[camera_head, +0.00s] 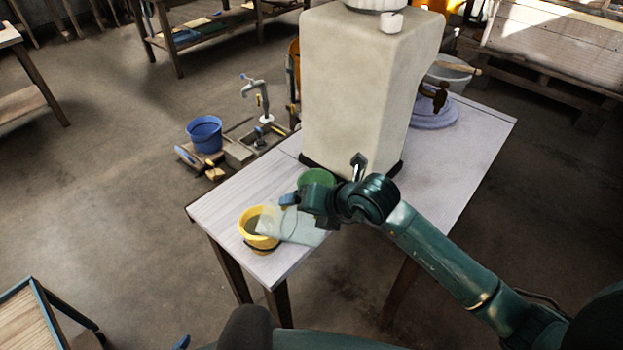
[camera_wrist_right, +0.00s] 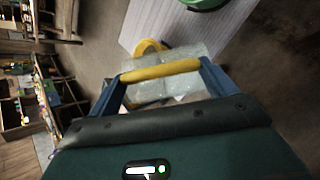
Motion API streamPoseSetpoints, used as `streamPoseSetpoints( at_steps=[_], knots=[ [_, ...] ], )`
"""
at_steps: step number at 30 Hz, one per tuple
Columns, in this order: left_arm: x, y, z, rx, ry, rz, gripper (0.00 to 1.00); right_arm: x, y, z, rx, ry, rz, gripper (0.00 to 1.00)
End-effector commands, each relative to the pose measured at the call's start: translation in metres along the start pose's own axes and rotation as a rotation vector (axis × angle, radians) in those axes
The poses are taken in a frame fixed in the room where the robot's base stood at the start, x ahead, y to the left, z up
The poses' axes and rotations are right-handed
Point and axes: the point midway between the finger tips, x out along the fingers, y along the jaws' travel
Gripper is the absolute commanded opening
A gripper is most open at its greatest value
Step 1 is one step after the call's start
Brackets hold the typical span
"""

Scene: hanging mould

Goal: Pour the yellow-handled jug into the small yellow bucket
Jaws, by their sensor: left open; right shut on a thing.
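The translucent jug (camera_head: 292,228) is tilted well over toward the left, its mouth end at the small yellow bucket (camera_head: 246,234) near the table's front left corner. My right gripper (camera_head: 292,200) holds the jug above the table, beside the bucket. In the right wrist view its blue fingers are shut on the yellow handle (camera_wrist_right: 160,71), with the jug's clear body (camera_wrist_right: 168,90) behind. The yellow bucket shows partly behind the jug there (camera_wrist_right: 148,46). I cannot make out a stream. Only a blue tip of my left gripper (camera_head: 182,342) shows at the bottom edge; it is open.
A large beige canister (camera_head: 355,85) stands on the white table (camera_head: 460,150), close behind my right gripper. A green container (camera_head: 318,177) is partly hidden by the gripper. A lilac round base (camera_head: 435,114) lies behind the canister. A blue bucket (camera_head: 204,134) and tap (camera_head: 256,92) are beyond the table.

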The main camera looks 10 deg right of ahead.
Motion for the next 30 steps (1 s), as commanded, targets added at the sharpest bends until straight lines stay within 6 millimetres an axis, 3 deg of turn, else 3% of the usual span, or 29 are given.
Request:
streamPoseSetpoints(
  at_steps=[6,17,29,30],
  knots=[
    [0.0,0.009,-0.003,0.006,-0.007,0.01,0.59,-0.012,-0.009,0.018,0.155,-0.105,-0.049,0.43],
    [0.001,0.009,-0.002,0.006,-0.008,0.011,0.59,-0.013,-0.015,0.018,0.235,-0.121,0.043,0.42],
    [0.001,0.009,-0.002,0.006,-0.007,0.011,0.59,-0.021,-0.033,0.021,0.41,-0.153,0.359,0.42],
    [0.01,0.01,0.009,0.004,0.0,0.013,0.59,-0.015,-0.037,0.017,0.421,-0.158,0.387,0.42]
  ],
)
